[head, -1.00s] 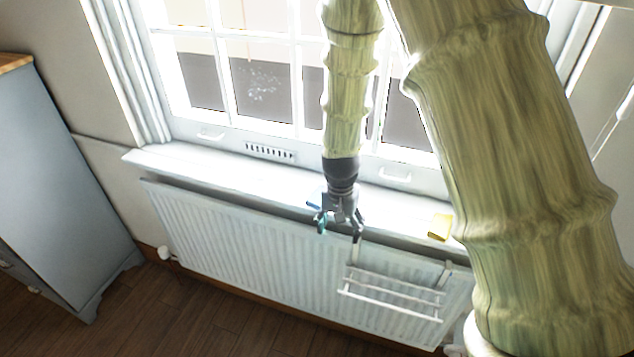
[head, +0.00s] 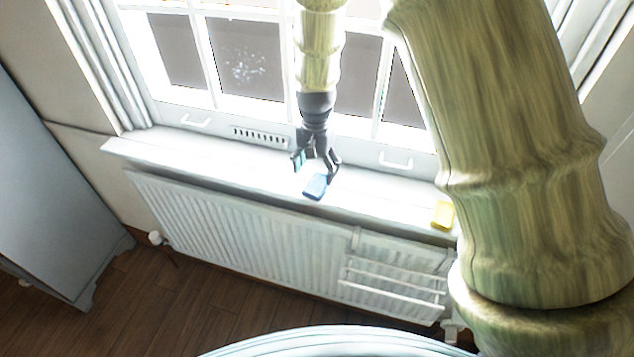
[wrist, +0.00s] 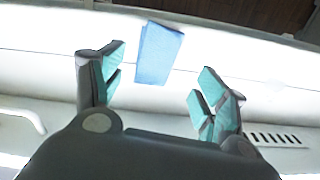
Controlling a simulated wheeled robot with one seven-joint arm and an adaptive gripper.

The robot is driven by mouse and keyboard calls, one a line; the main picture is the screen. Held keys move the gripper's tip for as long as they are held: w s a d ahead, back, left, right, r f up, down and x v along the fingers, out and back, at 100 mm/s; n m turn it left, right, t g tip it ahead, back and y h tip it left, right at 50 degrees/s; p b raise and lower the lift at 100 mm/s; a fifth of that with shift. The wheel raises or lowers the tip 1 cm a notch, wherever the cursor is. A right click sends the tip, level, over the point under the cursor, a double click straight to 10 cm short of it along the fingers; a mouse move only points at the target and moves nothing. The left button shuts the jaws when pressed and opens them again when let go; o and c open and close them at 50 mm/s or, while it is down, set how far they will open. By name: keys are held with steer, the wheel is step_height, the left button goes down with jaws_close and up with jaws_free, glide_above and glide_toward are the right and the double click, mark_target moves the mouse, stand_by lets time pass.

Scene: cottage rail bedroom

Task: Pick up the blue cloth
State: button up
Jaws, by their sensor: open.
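The blue cloth (head: 316,187) is a small folded rectangle lying on the white window sill, near its front edge. It also shows in the wrist view (wrist: 158,54), beyond the fingertips and between their lines, closer to the left finger. My gripper (head: 316,167) is over the sill, just behind the cloth in the head view. Its fingers are open and empty, with teal pads that show in the wrist view (wrist: 160,82). I cannot tell the exact height of the fingertips above the sill.
A yellow item (head: 443,214) lies on the sill (head: 385,196) to the right. Below is a white radiator (head: 240,222) with a wire rack (head: 392,287) hung on it. The window stands close behind my gripper. A grey-blue cabinet (head: 50,190) is at the left.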

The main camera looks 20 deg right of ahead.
mark_target(318, 181)
steer(key=shift+s+d+r, duration=0.1)
steer(key=shift+s, duration=0.35)
steer(key=shift+s+f+p, duration=0.1)
steer(key=shift+f+p, duration=0.15)
steer(key=shift+p, duration=0.15)
steer(key=f, duration=0.1)
steer(key=f+p, duration=0.1)
steer(key=f, duration=0.1)
steer(key=shift+w, duration=0.3)
steer(key=shift+s+f, duration=0.2)
steer(key=shift+f, duration=0.25)
steer(key=shift+w+f+p, duration=0.15)
steer(key=shift+f+p, duration=0.15)
steer(key=shift+f, duration=0.05)
steer(key=c, duration=1)
